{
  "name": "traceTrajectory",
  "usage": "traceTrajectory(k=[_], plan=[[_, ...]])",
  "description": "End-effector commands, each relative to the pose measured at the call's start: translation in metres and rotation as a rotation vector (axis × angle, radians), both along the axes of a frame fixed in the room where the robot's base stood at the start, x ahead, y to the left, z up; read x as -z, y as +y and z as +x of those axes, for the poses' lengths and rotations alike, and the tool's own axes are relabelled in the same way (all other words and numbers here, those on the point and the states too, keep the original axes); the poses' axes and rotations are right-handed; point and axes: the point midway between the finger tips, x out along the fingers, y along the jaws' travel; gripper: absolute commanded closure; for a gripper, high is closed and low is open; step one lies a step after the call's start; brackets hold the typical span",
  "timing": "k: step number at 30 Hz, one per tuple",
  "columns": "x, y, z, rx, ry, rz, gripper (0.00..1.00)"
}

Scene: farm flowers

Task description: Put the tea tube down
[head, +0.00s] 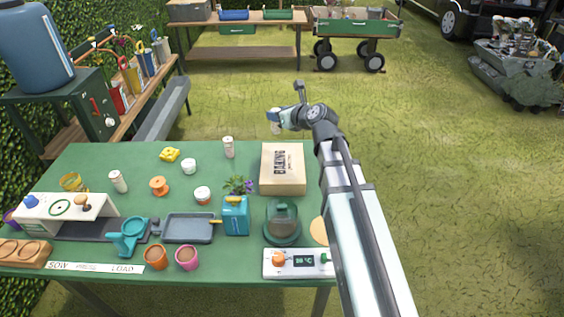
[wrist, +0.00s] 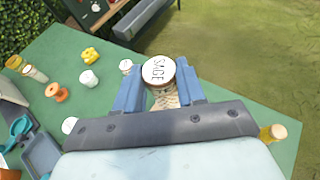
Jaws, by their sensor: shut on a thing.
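The tea tube (wrist: 159,71) is a small tube with a white lid marked SAGE. My gripper (wrist: 160,88) is shut on it, with one blue finger on each side. In the head view my gripper (head: 284,118) holds the tube (head: 275,128) in the air near the far edge of the green table (head: 120,158), behind the wooden box. Its lower part is largely hidden in the wrist view. Two similar white-lidded tubes stand on the table, one at the back (head: 228,147) and one at the left (head: 118,181).
A wooden box marked BAKING (head: 283,168) stands at the back right. A glass dome on a green base (head: 282,223), a blue watering can (head: 235,215), a grey tray (head: 187,228) and small pots fill the front. The back of the table has bare patches between the small items.

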Motion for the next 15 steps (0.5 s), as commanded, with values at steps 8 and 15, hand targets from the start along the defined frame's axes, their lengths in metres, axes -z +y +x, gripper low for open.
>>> traceTrajectory(k=[8,15], plan=[[-0.018,-0.019,-0.014,-0.075,0.0,0.002,0.92],[-0.011,0.001,-0.037,-0.234,0.001,0.001,0.92]])
